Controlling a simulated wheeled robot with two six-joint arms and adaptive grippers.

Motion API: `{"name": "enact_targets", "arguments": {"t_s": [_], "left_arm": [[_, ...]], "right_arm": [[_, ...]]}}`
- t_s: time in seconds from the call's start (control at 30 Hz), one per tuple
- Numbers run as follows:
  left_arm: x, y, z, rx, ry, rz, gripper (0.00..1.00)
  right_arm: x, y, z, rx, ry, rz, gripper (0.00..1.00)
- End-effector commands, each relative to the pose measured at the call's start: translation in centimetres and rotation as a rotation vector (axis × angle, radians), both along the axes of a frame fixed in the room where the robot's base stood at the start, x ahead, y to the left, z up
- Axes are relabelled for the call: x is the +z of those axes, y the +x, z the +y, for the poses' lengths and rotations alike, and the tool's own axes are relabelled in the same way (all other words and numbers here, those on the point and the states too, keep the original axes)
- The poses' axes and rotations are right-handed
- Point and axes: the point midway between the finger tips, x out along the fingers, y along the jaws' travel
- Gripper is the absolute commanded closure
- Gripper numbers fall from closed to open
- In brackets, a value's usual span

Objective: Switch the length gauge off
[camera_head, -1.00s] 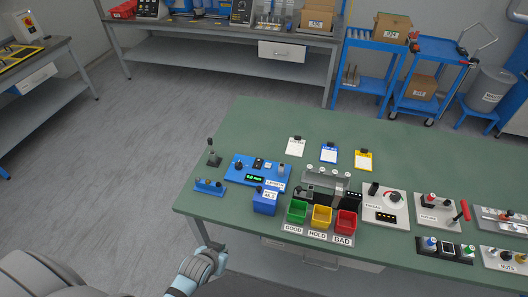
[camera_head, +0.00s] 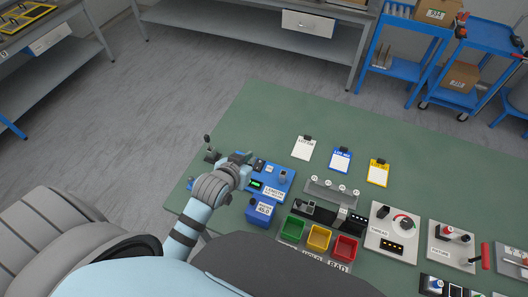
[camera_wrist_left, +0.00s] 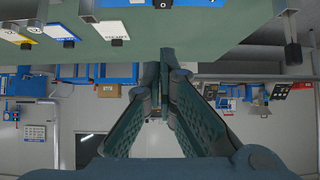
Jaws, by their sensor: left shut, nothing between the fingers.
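The length gauge (camera_head: 281,176) is a blue box with a lit green display and a "LENGTH" label, near the left end of the green table in the head view. My left gripper (camera_head: 243,157) is shut and empty. It hangs over the gauge's left part and hides some of its top, including the left controls. I cannot tell whether the fingertips touch the gauge. In the wrist view the closed fingers (camera_wrist_left: 163,62) point toward the table's underside-up image. My right gripper does not show.
A blue box (camera_head: 262,212) stands in front of the gauge. A small dark lever stand (camera_head: 211,154) is left of my gripper. Green, yellow and red bins (camera_head: 318,238) sit to the right. Clipboards (camera_head: 340,160) lie behind, with clear green table (camera_head: 262,115) beyond.

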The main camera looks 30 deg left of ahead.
Motion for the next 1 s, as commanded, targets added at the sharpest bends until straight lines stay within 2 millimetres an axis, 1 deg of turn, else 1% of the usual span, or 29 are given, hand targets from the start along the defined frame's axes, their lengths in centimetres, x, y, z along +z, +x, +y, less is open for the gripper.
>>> {"name": "enact_targets", "arguments": {"t_s": [0.1, 0.2, 0.27, 0.37, 0.57, 0.77, 0.8, 0.9, 1.0], "left_arm": [[-0.1, 0.2, -0.1, -0.002, -0.001, 0.001, 1.00], [-0.2, 0.3, -0.1, -0.002, -0.001, 0.002, 1.00], [-0.5, 0.6, -0.1, -0.002, -0.001, 0.002, 1.00], [-1.3, 1.5, 0.0, -0.001, -0.001, 0.002, 1.00], [-4.0, 4.7, 0.3, 0.001, 0.000, 0.003, 1.00], [-6.7, 8.0, 0.5, 0.002, 0.000, 0.002, 1.00], [-7.6, 8.0, 0.5, 0.002, 0.000, 0.005, 1.00], [-9.1, 8.1, 0.6, 0.002, 0.000, 0.005, 1.00], [-10.0, 8.2, 0.6, 0.002, 0.000, 0.003, 1.00]], "right_arm": [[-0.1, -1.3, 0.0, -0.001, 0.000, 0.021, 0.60], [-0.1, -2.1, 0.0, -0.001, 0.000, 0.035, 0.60], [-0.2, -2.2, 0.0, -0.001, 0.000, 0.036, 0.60], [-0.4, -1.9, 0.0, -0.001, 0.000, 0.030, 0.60], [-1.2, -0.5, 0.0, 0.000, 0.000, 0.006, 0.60], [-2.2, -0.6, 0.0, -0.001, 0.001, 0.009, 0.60], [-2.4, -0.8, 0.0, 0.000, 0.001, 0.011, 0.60], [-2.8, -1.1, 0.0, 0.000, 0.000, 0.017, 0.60], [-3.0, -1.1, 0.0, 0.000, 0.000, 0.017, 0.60]]}}
